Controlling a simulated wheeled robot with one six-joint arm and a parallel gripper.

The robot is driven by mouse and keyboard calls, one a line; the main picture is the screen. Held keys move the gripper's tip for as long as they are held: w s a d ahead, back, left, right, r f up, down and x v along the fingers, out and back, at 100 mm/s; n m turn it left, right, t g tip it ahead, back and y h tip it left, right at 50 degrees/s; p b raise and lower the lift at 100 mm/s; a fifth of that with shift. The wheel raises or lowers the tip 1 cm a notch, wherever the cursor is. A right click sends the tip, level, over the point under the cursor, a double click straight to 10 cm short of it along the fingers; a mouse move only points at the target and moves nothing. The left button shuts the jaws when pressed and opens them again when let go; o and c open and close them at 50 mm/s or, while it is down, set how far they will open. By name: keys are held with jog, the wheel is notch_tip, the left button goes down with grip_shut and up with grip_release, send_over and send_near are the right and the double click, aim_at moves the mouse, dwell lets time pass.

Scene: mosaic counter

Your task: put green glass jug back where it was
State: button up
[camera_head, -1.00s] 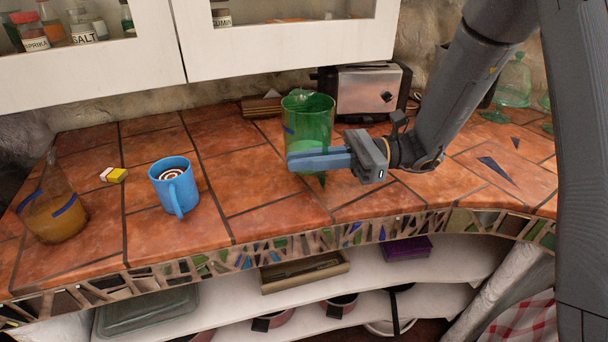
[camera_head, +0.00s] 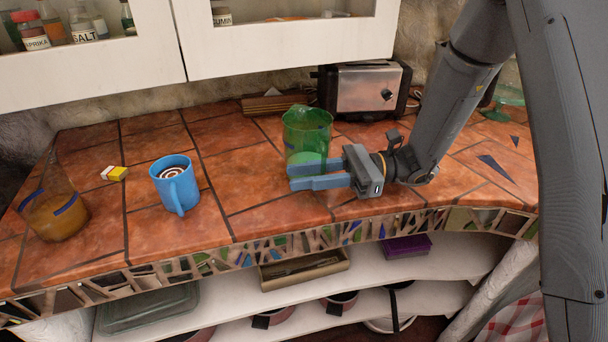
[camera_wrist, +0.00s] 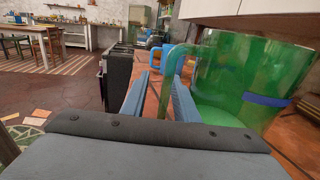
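The green glass jug (camera_head: 306,130) stands upright on the tiled counter (camera_head: 250,205), in front of the toaster. A blue band marks its side. My gripper (camera_head: 305,176) is at the jug's near side, low over the counter, with its two blue fingers apart. In the wrist view the jug (camera_wrist: 235,75) fills the right side. Its handle (camera_wrist: 166,90) hangs between my open fingers (camera_wrist: 160,100), with gaps visible beside it. The fingers and gripper hide part of the jug's lower side in the head view.
A blue mug (camera_head: 176,186) with a dark drink stands left of the jug. A glass vessel of amber liquid (camera_head: 55,212) is at the far left, near a small yellow-and-white block (camera_head: 115,173). The toaster (camera_head: 362,92) stands close behind. Counter between mug and jug is clear.

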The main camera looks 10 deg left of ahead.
jog(key=shift+d+r, duration=0.1)
jog(key=shift+r, duration=0.1)
jog(key=b+v, duration=0.2)
jog(key=v, duration=0.9)
jog(key=shift+w+d+b, duration=0.2)
jog(key=shift+d+b, duration=0.15)
jog(key=shift+b, duration=0.05)
jog(key=s+f+n+h, duration=0.1)
jog(key=s, duration=0.1)
jog(key=s+d+f+n+h, duration=0.1)
jog(key=s+h, duration=0.1)
jog(key=s, duration=0.1)
jog(key=s+d+f+n+h, duration=0.1)
jog(key=s+h, duration=0.1)
jog(key=shift+s+f, duration=0.35)
jog(key=shift+s, duration=0.05)
jog(key=s+d+f+n+t+h, duration=0.2)
jog(key=d+n+t+h, duration=0.1)
jog(key=d+n+h, duration=0.2)
jog(key=s+d+f+n+t+h, duration=0.2)
jog(key=d+n+h, duration=0.3)
jog(key=d, duration=0.5)
jog(key=shift+s+d+f+n+t+h, duration=0.3)
jog(key=shift+s+n+t+h, duration=0.1)
jog(key=shift+s+t+h, duration=0.4)
